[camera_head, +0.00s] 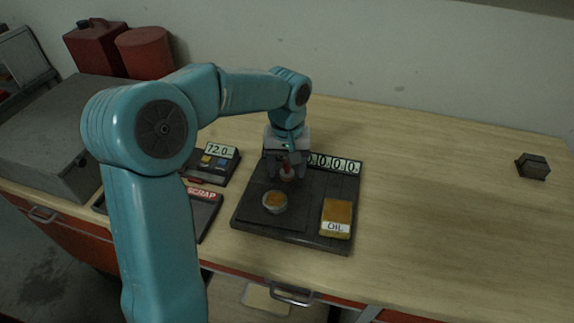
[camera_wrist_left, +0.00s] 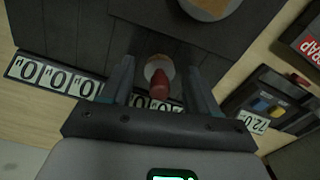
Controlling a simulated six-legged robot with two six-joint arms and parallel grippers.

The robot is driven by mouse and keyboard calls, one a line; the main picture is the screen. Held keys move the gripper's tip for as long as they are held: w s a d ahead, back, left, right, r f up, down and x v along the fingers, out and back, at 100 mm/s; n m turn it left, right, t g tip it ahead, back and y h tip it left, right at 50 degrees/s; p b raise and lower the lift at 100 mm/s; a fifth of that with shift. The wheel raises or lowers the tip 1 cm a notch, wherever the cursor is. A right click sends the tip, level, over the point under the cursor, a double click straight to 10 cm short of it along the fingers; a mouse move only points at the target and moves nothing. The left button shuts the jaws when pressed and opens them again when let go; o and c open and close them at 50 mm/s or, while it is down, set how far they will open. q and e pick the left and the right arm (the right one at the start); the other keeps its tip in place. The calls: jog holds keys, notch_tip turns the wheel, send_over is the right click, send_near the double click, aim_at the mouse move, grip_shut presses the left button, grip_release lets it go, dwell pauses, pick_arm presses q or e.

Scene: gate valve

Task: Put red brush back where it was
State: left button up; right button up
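The red brush (camera_head: 287,168) stands on the dark scale platform (camera_head: 250,227), close to its display. In the left wrist view the red brush (camera_wrist_left: 159,88) has a red handle and a pale round lower part. My left gripper (camera_head: 287,172) is lowered around it from above. In the left wrist view the fingers of my left gripper (camera_wrist_left: 160,82) stand apart on either side of the brush, with a visible gap on both sides. The brush's underside is hidden. My right gripper is not in view.
A small cup with orange contents (camera_head: 275,202) and an OIL block (camera_head: 337,217) sit on the platform. A "0.0.0.0." display (camera_head: 335,163) runs along its back. A 72.0 device (camera_head: 212,163) and a SCRAP tray (camera_head: 205,213) are left. The table's right side is mostly clear.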

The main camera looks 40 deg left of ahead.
aim_at(286, 163)
pick_arm(q)
jog(key=shift+r, duration=0.1)
notch_tip(286, 163, up, 12)
jog(key=p, duration=0.1)
dwell(0.4)
jog(key=shift+s, duration=0.1)
dwell(0.4)
